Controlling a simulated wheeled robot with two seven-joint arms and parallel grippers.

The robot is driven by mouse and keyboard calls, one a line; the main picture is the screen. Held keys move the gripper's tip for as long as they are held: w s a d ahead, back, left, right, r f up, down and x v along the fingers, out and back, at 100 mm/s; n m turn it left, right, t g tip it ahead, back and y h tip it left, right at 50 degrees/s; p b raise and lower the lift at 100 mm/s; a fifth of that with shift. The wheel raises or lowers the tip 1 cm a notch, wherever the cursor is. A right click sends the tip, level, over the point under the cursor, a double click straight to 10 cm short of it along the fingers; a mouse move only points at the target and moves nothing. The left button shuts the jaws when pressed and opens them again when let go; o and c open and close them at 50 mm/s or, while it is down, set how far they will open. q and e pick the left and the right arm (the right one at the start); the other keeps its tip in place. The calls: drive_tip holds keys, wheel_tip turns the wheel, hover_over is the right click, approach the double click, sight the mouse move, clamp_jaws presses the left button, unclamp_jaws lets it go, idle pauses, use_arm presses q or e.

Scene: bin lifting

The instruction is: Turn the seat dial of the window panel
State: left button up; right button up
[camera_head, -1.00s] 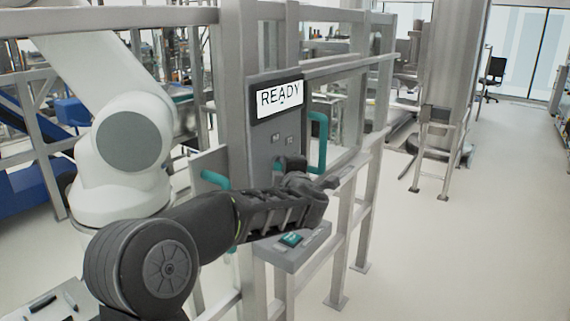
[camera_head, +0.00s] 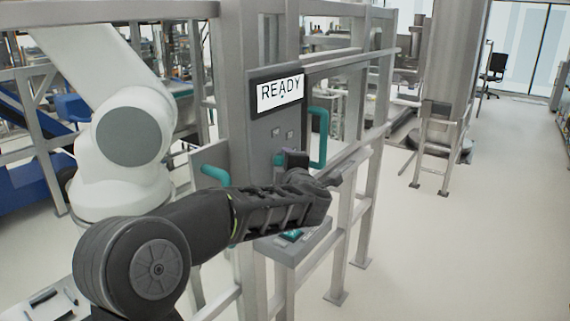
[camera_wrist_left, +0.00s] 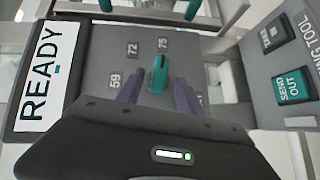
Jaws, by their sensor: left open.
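The window panel (camera_head: 262,130) is a grey upright plate with a white READY display (camera_head: 280,92). In the left wrist view, the seat dial (camera_wrist_left: 159,76) is a teal knob on the panel face, ringed by number labels such as 59, 72 and 75. My left gripper (camera_head: 312,172) is in front of the panel in the head view. In the left wrist view its open purple fingers (camera_wrist_left: 158,88) stand on either side of the dial, with small gaps. Contact cannot be made out. My right gripper is in neither view.
A teal handle (camera_head: 320,137) stands right of the panel and another teal handle (camera_head: 214,174) left of it. A button box with a teal SEND OUT button (camera_wrist_left: 293,86) sits below the panel. Grey frame posts surround the panel. Open floor (camera_head: 440,250) lies to the right.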

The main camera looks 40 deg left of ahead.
use_arm(q)
drive_tip(key=v, duration=0.6)
drive_tip(key=shift+b, duration=0.35)
drive_tip(key=w+d+f+m+t+h, duration=0.3)
drive_tip(key=w+d+f+m+h, duration=0.25)
drive_tip(key=d+f+m, duration=0.5)
drive_tip(key=s+d+f+m+g+h, duration=0.1)
drive_tip(key=d+f+m+h, duration=0.3)
drive_tip(key=f, duration=0.5)
drive_tip(key=s+d+f+m+g+h, duration=0.2)
drive_tip(key=d+f, duration=0.4)
drive_tip(key=f, duration=0.3)
drive_tip(key=s+d+f+m+g+h, duration=0.1)
drive_tip(key=s+d+f+m+g, duration=0.1)
drive_tip(key=s+d+f, duration=0.45)
drive_tip(key=s+d+f+m+g+h, duration=0.2)
drive_tip(key=s+f+m, duration=0.15)
drive_tip(key=f, duration=0.65)
drive_tip(key=s+d+f+g, duration=0.2)
drive_tip(key=s+f, duration=0.2)
drive_tip(key=s, duration=0.3)
drive_tip(key=s+d+f+m+g+h, duration=0.1)
drive_tip(key=s+d+f+g, duration=0.1)
drive_tip(key=s, duration=0.6)
drive_tip(key=s+d+f+m+g, duration=0.1)
drive_tip(key=s+d+f+g, duration=0.1)
drive_tip(key=s+f, duration=0.4)
drive_tip(key=shift+s+d+f+g+h, duration=0.35)
drive_tip(key=shift+s+d, duration=0.5)
drive_tip(key=shift+s, duration=0.15)
